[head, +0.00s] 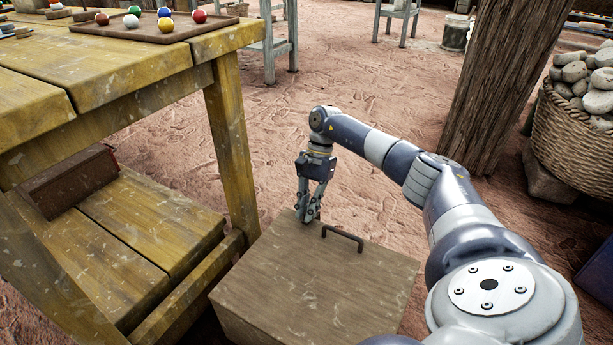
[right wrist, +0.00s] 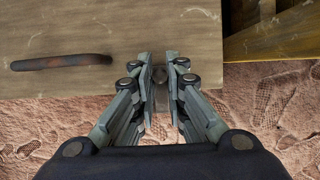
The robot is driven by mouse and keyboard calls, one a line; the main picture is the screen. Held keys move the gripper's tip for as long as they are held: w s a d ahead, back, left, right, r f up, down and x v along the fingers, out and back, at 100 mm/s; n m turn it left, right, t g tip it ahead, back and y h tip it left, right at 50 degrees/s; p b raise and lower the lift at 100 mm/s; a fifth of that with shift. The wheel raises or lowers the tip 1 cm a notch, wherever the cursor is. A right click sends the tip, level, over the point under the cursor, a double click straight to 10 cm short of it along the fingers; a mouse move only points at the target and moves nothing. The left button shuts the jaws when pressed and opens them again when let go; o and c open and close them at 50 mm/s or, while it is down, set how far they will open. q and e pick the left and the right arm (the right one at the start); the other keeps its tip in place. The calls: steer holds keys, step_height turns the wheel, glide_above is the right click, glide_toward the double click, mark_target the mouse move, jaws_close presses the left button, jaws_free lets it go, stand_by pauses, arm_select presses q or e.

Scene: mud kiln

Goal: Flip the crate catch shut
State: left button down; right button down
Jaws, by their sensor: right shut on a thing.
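The crate (head: 315,290) is a brown wooden box with a closed flat lid, on the ground beside the table. A dark bar handle (head: 343,238) lies on its lid; it also shows in the right wrist view (right wrist: 62,62). My right gripper (head: 307,213) points down at the crate's far edge, left of the handle. In the right wrist view, my right gripper (right wrist: 160,70) is shut on a small dark metal piece, the catch (right wrist: 160,76), at the lid's edge. The fingers hide most of the catch, so I cannot tell its angle. My left gripper is out of view.
A yellowed wooden table (head: 110,110) with a lower shelf stands close on the left. A tray (head: 150,35) of coloured balls is on top, and a brown box (head: 70,182) is on the shelf. A post (head: 510,80) and a stone basket (head: 570,130) stand at right.

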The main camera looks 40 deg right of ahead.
steer(key=shift+d, duration=0.1)
stand_by(0.3)
steer(key=c, duration=1.6)
jaws_free()
steer(key=shift+s, duration=0.1)
steer(key=v, duration=1.2)
steer(key=shift+f, duration=0.1)
